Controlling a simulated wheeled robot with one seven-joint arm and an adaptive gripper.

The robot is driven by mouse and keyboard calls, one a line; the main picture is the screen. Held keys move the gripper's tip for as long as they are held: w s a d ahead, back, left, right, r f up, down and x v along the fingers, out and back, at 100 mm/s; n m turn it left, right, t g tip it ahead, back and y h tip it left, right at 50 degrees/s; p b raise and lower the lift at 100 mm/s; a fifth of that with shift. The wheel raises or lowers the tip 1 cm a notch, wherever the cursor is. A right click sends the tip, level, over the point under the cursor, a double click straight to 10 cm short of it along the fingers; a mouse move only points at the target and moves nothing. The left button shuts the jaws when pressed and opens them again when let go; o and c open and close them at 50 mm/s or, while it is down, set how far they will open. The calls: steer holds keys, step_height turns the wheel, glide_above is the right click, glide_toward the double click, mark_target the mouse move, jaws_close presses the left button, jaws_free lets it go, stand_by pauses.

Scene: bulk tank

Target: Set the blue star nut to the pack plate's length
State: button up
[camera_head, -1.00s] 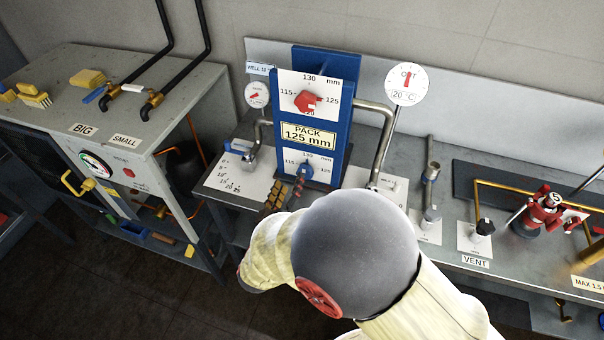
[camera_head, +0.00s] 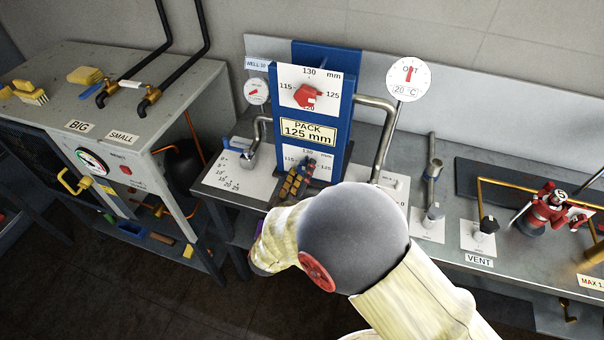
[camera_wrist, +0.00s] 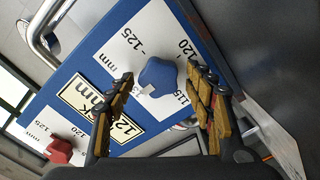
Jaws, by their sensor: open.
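The blue star nut (camera_wrist: 157,77) sits at the middle of the lower white dial on the blue stand. My gripper (camera_wrist: 160,73) is open, with a finger on either side of the nut and visible gaps in the wrist view. The nut's white mark points down-left there, towards where 130 lies; that number is hidden by a finger. The dial's 125, 120 and 115 show. In the head view my fingers (camera_head: 298,176) partly cover the nut. The pack plate (camera_head: 308,131) above it reads PACK 125 mm.
A red star nut (camera_head: 308,96) is on the upper dial of the same stand. Bent metal pipes (camera_head: 386,135) flank the stand. A round 20 °C gauge (camera_head: 408,80) stands to the right. A red valve (camera_head: 548,207) is farther right on the bench.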

steer(key=shift+c, duration=1.3)
steer(key=c, duration=0.8)
steer(key=shift+c, duration=0.4)
